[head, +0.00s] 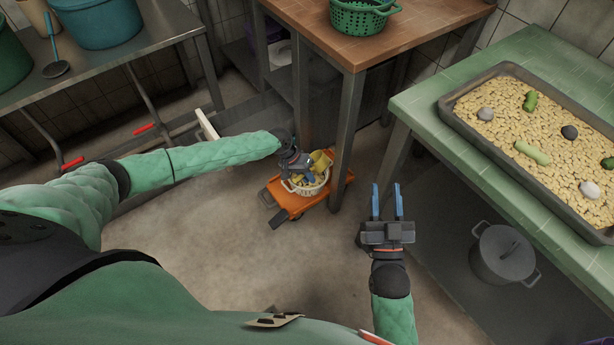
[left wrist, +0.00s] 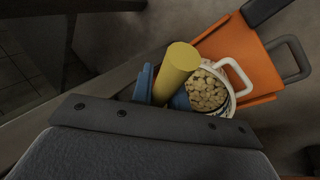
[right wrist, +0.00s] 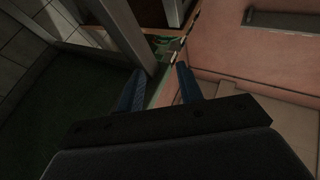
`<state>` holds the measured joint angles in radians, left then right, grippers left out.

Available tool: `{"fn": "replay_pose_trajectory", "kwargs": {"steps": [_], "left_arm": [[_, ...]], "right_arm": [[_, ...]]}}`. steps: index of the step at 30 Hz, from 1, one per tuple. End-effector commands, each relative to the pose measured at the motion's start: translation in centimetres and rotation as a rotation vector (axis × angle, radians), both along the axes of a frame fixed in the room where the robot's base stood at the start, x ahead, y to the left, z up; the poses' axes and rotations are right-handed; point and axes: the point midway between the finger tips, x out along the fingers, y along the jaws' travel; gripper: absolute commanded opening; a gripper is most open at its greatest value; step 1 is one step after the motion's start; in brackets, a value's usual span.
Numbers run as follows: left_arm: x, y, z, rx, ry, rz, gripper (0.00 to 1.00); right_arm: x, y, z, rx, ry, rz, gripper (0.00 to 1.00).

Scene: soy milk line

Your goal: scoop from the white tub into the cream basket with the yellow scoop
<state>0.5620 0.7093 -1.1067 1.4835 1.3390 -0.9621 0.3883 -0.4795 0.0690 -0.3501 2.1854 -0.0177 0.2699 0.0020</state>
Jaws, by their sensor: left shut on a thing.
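My left gripper (head: 302,176) is shut on the yellow scoop (head: 321,160), directly over the cream basket (head: 310,191). In the left wrist view the scoop's yellow handle (left wrist: 177,70) stands between the blue fingers, and its bowl is hidden. The basket shows there behind the fingers, with a pale handle (left wrist: 237,73) and tan beans or chunks (left wrist: 207,92) inside. I cannot tell whether the scoop touches the basket. My right gripper (head: 387,203) is open and empty, right of the basket. I cannot make out the white tub clearly; a whitish thing (head: 280,53) lies beneath the wooden table.
The basket sits on a low orange cart (head: 283,203) beside a leg of the wooden table (head: 415,40), which holds a green colander (head: 360,17). A green tiled table (head: 425,100) with a bean tray (head: 455,120) stands right, a lidded pot (head: 503,255) below. A steel table (head: 150,37) stands left.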

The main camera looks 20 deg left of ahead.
Motion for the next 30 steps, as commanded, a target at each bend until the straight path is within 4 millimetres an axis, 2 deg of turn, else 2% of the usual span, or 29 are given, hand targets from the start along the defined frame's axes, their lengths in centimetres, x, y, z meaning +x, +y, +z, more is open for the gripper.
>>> {"fn": "replay_pose_trajectory", "kwargs": {"steps": [14, 30], "left_arm": [[0.0, 0.0, 0.0, 0.019, -0.003, -0.001, 0.00], [0.0, -0.1, 0.0, 0.041, -0.004, 0.000, 0.00]], "right_arm": [[0.2, 0.4, -6.0, -0.046, 0.186, 0.013, 0.36], [-0.5, 0.6, -12.6, -0.090, 0.385, 0.028, 0.36]]}}
